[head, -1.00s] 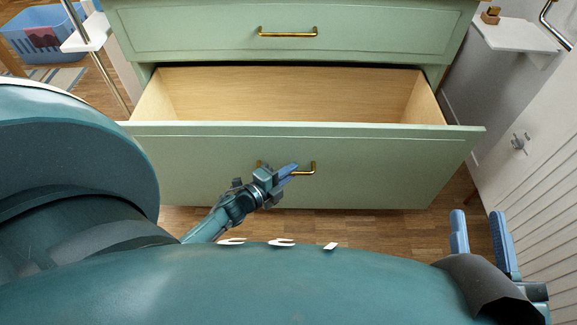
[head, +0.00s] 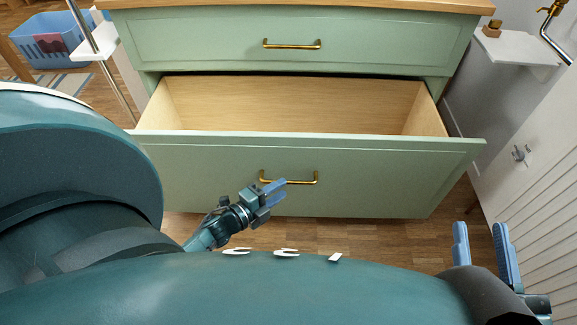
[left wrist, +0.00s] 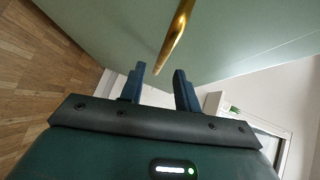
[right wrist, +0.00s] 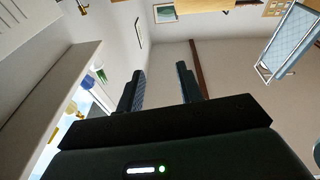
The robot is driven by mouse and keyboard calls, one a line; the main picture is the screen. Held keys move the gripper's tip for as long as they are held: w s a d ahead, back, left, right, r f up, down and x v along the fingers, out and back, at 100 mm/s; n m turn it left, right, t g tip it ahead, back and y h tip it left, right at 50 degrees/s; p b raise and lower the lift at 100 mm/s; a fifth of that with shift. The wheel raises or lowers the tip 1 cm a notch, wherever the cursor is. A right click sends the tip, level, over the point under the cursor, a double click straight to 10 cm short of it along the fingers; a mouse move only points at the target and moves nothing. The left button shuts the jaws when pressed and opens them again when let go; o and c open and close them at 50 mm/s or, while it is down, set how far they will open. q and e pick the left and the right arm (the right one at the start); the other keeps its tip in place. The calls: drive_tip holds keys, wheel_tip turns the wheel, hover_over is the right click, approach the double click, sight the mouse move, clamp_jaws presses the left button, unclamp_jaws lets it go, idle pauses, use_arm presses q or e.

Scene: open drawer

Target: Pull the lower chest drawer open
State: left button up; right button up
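The lower chest drawer (head: 200,185) is pulled out, and its empty wooden inside (head: 290,103) shows from above. Its brass handle (head: 300,182) is on the green front; in the left wrist view the handle (left wrist: 177,35) lies just beyond the fingertips. My left gripper (head: 273,192) is open and empty, with its blue fingers just below and in front of the handle's left part, apart from it in the left wrist view (left wrist: 158,78). My right gripper (head: 480,240) is open and empty at the lower right, far from the drawer; its parted fingers also show in the right wrist view (right wrist: 160,80).
The upper drawer (head: 390,40) is shut, with its own brass handle (head: 292,44). A white door or panel (head: 540,190) stands close on the right. A blue basket (head: 50,42) is at the far left. Bare wood floor (head: 320,235) lies below the drawer front.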

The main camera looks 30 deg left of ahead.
use_arm(q)
drive_tip(key=p+v, duration=0.1)
drive_tip(key=v, duration=0.7)
idle(0.4)
